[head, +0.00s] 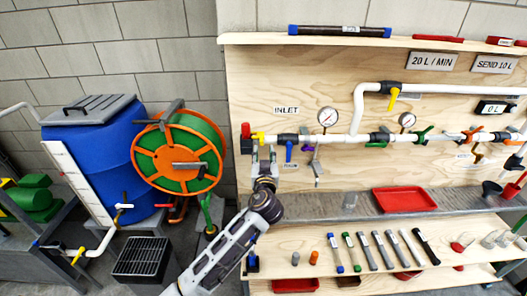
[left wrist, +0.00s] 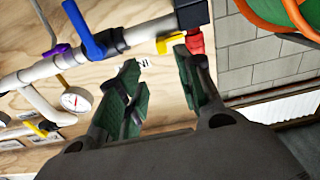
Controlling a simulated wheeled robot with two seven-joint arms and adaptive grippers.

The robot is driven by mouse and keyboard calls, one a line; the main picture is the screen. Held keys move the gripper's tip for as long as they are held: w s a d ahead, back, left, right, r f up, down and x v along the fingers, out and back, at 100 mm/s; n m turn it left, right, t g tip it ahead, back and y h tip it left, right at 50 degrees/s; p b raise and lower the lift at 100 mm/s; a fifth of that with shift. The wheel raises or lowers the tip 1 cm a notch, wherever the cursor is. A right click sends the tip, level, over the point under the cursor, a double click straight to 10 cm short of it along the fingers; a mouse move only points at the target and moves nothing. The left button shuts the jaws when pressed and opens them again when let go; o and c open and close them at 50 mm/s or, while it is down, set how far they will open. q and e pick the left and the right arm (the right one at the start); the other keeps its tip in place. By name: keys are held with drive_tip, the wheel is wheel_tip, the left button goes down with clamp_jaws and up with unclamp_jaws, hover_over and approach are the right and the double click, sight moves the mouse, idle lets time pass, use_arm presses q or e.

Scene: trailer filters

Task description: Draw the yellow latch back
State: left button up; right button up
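The yellow latch (head: 257,138) is a small yellow piece beside a red cap (head: 246,130) at the left end of the white pipe, near the INLET label. In the left wrist view the yellow latch (left wrist: 170,43) lies near the top, touching or close to the red cap (left wrist: 195,40). My left gripper (head: 264,154) is just below the pipe end. In the left wrist view my left gripper (left wrist: 152,78) has its fingers apart with nothing between them. The right fingertip is close to the latch and red cap; contact cannot be told. My right gripper is not in view.
A blue valve handle (head: 289,151) hangs just right of the latch, and a pressure gauge (head: 328,117) is further right. A hose reel (head: 180,152) and blue tank (head: 92,150) stand at left. A shelf with tools and a red tray (head: 404,200) lies below.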

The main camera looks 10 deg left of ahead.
use_arm(q)
drive_tip(key=shift+v, duration=1.8)
wheel_tip(320, 180, down, 25)
drive_tip(key=m+g+h, duration=0.2)
drive_tip(key=m+g, duration=0.2)
drive_tip(key=s+a+f+m+g+h, duration=0.15)
drive_tip(key=s+f, duration=0.25)
drive_tip(key=f, duration=0.4)
drive_tip(key=s+a+f+g, duration=0.1)
drive_tip(key=s+f+g, duration=0.15)
drive_tip(key=f, duration=0.55)
drive_tip(key=s+a+f+g, duration=0.1)
drive_tip(key=s+f, duration=0.3)
drive_tip(key=f, duration=0.4)
drive_tip(key=s+a+f+g+h, duration=0.1)
drive_tip(key=s+a+f+g, duration=0.1)
drive_tip(key=s+f, duration=0.75)
drive_tip(key=s+a+f+g, duration=0.2)
drive_tip(key=s+f, duration=0.6)
drive_tip(key=s, duration=0.3)
drive_tip(key=s+a+f+g, duration=0.1)
drive_tip(key=s+f, duration=0.3)
drive_tip(key=s, duration=0.8)
drive_tip(key=s+a+f+g, duration=0.2)
drive_tip(key=s+f, duration=0.2)
drive_tip(key=s, duration=0.8)
drive_tip(key=shift+s+f, duration=0.15)
drive_tip(key=shift+f, duration=0.2)
